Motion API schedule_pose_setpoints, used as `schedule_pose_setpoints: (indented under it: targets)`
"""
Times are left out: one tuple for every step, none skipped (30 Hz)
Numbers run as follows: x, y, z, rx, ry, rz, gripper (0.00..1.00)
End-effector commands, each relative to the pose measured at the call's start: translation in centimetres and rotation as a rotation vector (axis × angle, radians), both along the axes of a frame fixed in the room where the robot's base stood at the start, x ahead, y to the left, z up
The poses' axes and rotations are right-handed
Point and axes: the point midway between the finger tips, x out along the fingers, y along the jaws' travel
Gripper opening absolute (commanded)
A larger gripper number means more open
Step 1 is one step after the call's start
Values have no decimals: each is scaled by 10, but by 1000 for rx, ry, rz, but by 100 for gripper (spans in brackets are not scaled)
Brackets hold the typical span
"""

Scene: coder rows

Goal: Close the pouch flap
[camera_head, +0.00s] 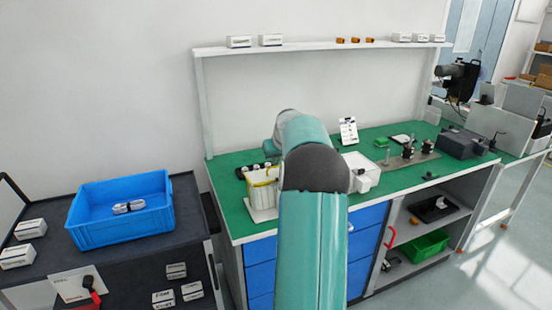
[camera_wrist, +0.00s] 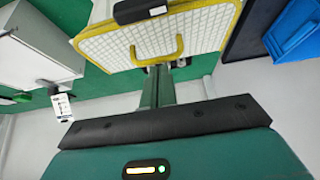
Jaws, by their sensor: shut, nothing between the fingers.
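The pouch (camera_head: 262,187) is pale with yellow trim and stands on the green bench, just left of my arm. In the wrist view, a white mesh panel with a yellow border (camera_wrist: 112,42), seemingly the pouch flap, fills the upper middle. A yellow loop (camera_wrist: 180,47) is on it, and a black piece (camera_wrist: 145,10) lies across its upper part. My gripper (camera_wrist: 158,72) is shut and empty, its fingertips at the panel's near edge beside the loop. I cannot tell whether they touch. In the head view my arm hides the gripper.
A white box (camera_head: 362,172) stands on the bench right of my arm. A blue bin (camera_head: 120,225) sits on the dark cart at left. Small dark-topped items stand behind the pouch. A shelf (camera_head: 310,48) runs above the bench.

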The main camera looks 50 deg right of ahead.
Motion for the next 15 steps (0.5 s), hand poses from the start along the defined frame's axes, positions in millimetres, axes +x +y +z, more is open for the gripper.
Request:
schedule_pose_setpoints:
  targets:
    - [0, 0, 0, 0, 0, 0, 0]
    - [0, 0, -1, 1, 1, 0, 0]
    - [0, 0, -3, 1, 1, 0, 0]
    - [-1, 1, -6, 1, 1, 0, 0]
    - [-1, 1, -8, 1, 1, -1, 0]
    - [-2, 1, -10, 1, 1, -1, 0]
    - [-2, 1, -12, 1, 0, -2, 0]
    - [-2, 2, -13, 1, 0, -2, 0]
    - [-3, 2, -14, 1, 1, -1, 0]
    - [-3, 2, -15, 1, 1, -1, 0]
    - [-3, 2, -15, 2, 1, 0, 0]
    - [-3, 2, -15, 3, 2, 0, 0]
    - [-3, 2, -15, 3, 2, 0, 0]
    - [-2, 1, -16, 3, 3, 0, 0]
    - [-2, 1, -16, 4, 4, 0, 0]
